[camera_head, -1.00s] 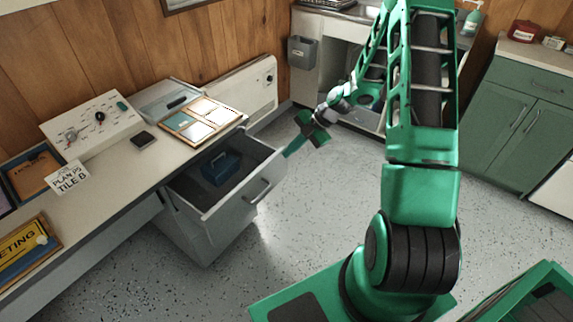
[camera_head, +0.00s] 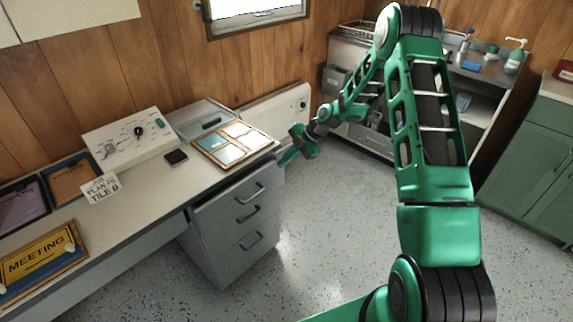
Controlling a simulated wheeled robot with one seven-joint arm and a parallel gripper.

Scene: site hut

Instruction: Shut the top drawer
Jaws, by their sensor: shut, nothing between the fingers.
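The top drawer (camera_head: 228,203) is the uppermost of the grey drawers under the desk's right end. Its front now sits close under the desktop, and its inside is hidden. I cannot tell whether a small gap is left. Its dark bar handle (camera_head: 257,191) faces the room. My gripper (camera_head: 287,159) is shut and empty, at the right end of the top drawer's front, beside the desk corner. Its fingertips look close to the front, but I cannot tell whether they touch it.
The desktop (camera_head: 150,190) carries a control box (camera_head: 130,139), a framed tile board (camera_head: 231,144), a grey tray (camera_head: 200,118) and a yellow meeting sign (camera_head: 40,262). A sink unit (camera_head: 480,110) stands at the back, green cupboards (camera_head: 535,160) at right. The speckled floor (camera_head: 330,220) is clear.

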